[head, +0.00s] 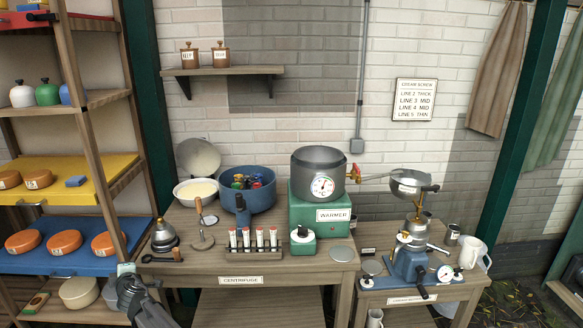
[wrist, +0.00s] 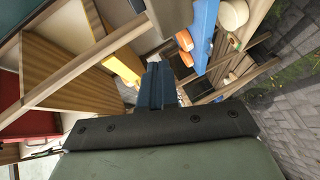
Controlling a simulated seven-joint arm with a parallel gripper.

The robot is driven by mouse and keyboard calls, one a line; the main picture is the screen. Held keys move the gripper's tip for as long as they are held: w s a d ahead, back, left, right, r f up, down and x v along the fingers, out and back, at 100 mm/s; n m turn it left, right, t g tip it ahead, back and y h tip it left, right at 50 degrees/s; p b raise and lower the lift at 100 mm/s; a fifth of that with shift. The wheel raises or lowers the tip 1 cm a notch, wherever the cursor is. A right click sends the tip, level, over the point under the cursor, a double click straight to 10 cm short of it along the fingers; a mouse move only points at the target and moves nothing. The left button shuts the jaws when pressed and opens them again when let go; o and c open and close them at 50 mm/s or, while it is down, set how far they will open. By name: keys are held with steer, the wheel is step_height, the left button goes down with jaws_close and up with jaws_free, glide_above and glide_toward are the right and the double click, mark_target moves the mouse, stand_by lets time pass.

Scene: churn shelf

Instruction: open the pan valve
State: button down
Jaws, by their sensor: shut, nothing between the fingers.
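The pan (head: 318,168) is a dark grey metal pot with a dial gauge on its front. It sits on the green warmer block (head: 305,212). The pan valve (head: 354,171), with a red and brass handle, sticks out of the pan's right side. A thin spout (head: 385,176) runs from there towards the steel separator bowl (head: 413,183). Whether the valve is open or shut is too small to tell. My gripper (head: 126,268) is at the lower left, in front of the shelf, far from the valve. In the wrist view its blue fingers (wrist: 157,85) are together and empty.
The bench (head: 320,268) carries a blue tub (head: 245,197), a rack of tubes (head: 252,247), a steel bell-shaped vessel (head: 163,236) and a green-based jar (head: 302,240). A wooden shelf (head: 105,100) with cheeses stands at left. Open air lies before the bench.

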steer(key=w+d+r+t+h, duration=0.2)
steer(key=w+d+r+t, duration=0.1)
steer(key=w+d+r, duration=1.1)
steer(key=w+d+r+m+h, duration=0.4)
steer(key=w+d+r, duration=0.1)
steer(key=d, duration=0.5)
steer(key=w+d+r+m+h, duration=0.3)
steer(key=w+d+r+m, duration=0.15)
steer(key=d, duration=0.45)
steer(key=m+g+h, duration=0.6)
steer(key=m+g, duration=0.5)
steer(key=m, duration=0.4)
glide_toward(356, 170)
step_height(356, 170, down, 6)
steer(key=w+d, duration=0.1)
steer(key=d, duration=0.1)
steer(key=shift+d, duration=0.2)
